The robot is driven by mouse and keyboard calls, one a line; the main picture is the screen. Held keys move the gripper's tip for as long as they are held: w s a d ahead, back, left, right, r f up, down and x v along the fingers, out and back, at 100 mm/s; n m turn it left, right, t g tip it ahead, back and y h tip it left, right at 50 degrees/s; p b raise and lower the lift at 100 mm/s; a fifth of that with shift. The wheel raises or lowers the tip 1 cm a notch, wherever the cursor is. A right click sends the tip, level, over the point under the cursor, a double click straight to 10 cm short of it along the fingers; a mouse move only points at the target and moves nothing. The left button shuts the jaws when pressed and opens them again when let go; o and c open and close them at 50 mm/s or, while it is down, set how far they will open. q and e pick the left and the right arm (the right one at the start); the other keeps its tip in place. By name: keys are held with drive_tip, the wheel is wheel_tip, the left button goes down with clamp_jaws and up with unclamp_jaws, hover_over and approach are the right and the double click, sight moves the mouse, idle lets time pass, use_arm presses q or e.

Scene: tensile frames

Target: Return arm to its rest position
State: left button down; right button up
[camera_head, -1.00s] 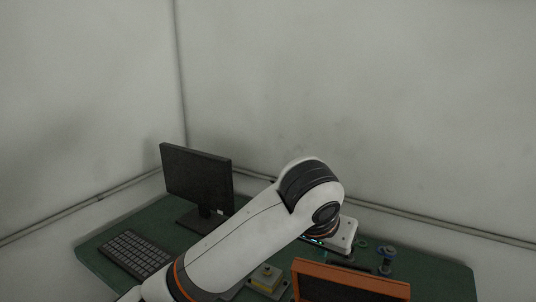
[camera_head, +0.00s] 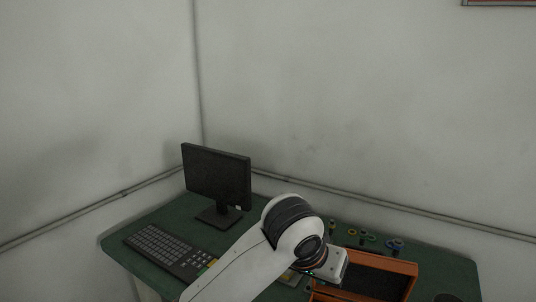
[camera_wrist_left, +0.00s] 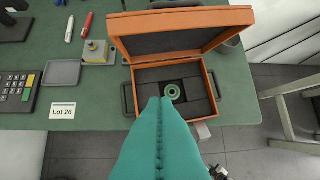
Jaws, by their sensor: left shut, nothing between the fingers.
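My left arm (camera_head: 290,225) reaches in from the bottom of the head view, over the green table. Its fingers are hidden there behind the wrist. In the left wrist view my left gripper (camera_wrist_left: 160,102) shows as two long teal fingers pressed together, with nothing between them. The fingertips appear over the front part of an open orange case (camera_wrist_left: 212,85); I cannot tell how high above it they are.
A monitor (camera_head: 216,176) and keyboard (camera_head: 165,247) stand on the table's left part. Several coloured rings (camera_head: 394,244) lie behind the case. A grey tray (camera_wrist_left: 62,73), a yellow-topped block (camera_wrist_left: 95,52) and a "Lot 26" card (camera_wrist_left: 62,110) lie left of it.

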use_arm(q)
drive_tip(key=s+a+f+n, duration=0.2)
drive_tip(key=s+a+f, duration=0.2)
drive_tip(key=a+f, duration=0.45)
drive_tip(key=s+a+f+n, duration=0.1)
drive_tip(key=s+a+f, duration=0.45)
drive_tip(key=f, duration=0.55)
drive_tip(key=s+a+f+n+g+y, duration=0.1)
drive_tip(key=s+a+f+y, duration=0.1)
drive_tip(key=s+a+f, duration=0.4)
drive_tip(key=s+a+f+y, duration=0.2)
drive_tip(key=s+a, duration=0.7)
drive_tip(key=a, duration=0.1)
wheel_tip(320, 180, down, 24)
drive_tip(key=f+g, duration=0.1)
drive_tip(key=g, duration=0.1)
drive_tip(key=s+a+f, duration=0.3)
drive_tip(key=s+f, duration=1.4)
drive_tip(key=shift+s+g, duration=0.35)
drive_tip(key=shift+g, duration=0.05)
